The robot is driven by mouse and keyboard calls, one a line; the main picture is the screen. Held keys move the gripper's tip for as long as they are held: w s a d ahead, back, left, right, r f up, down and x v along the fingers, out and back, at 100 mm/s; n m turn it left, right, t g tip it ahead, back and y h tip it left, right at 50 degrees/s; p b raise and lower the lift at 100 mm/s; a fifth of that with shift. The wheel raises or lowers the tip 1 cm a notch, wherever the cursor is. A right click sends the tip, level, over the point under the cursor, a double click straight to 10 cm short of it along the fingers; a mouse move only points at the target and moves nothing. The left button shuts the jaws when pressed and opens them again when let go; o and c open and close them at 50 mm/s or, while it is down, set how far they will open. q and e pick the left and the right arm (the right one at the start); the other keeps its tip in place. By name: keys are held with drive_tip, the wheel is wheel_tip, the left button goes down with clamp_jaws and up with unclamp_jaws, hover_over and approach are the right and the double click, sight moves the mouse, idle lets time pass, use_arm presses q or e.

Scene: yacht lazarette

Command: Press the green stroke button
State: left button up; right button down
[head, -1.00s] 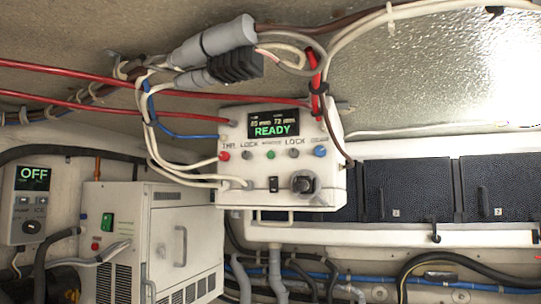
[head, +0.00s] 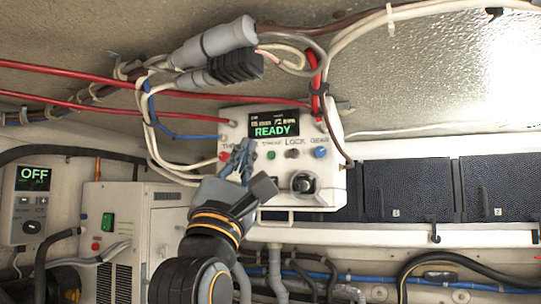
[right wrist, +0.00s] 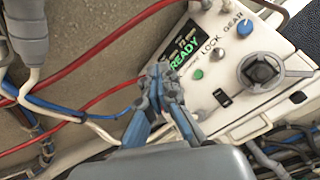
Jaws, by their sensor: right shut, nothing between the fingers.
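The white control box (head: 335,165) hangs under the ceiling, and its screen (head: 274,125) reads READY in green. The green stroke button (head: 271,155) is in the row below the screen. It also shows in the right wrist view (right wrist: 198,74). My right gripper (head: 242,150) is shut and empty in front of the left part of the box, its tips left of the green button. In the right wrist view the gripper (right wrist: 157,72) also lies to the left of the button, and a gap shows between them. My left gripper is not in view.
A red button (head: 224,156), a grey button (head: 292,153) and a blue knob (head: 320,152) share the row. A black round knob (head: 304,183) sits below. Cables (head: 165,150) crowd the box's left side. A white cabinet (head: 120,230) stands lower left.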

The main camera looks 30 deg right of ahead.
sight(271, 155)
drive_tip(key=shift+a+r+y, duration=0.1)
drive_tip(key=shift+r+y, duration=0.2)
drive_tip(key=shift+r, duration=0.1)
drive_tip(key=shift+w+d+p, duration=0.25)
drive_tip(key=shift+w+d, duration=1.2)
drive_tip(key=shift+d, duration=0.25)
drive_tip(key=shift+w+d+p, duration=0.2)
drive_tip(key=shift+w+d, duration=1.2)
drive_tip(key=shift+d, duration=0.3)
drive_tip(key=shift+w+d, duration=0.1)
drive_tip(key=shift+d, duration=0.05)
drive_tip(key=shift+w+d, duration=0.15)
drive_tip(key=shift+d, duration=0.05)
drive_tip(key=shift+w+d, duration=0.25)
drive_tip(key=shift+d, duration=0.05)
drive_tip(key=shift+s+a, duration=0.1)
drive_tip(key=shift+a, duration=0.05)
drive_tip(key=shift+s+a, duration=0.4)
drive_tip(key=shift+a, duration=0.1)
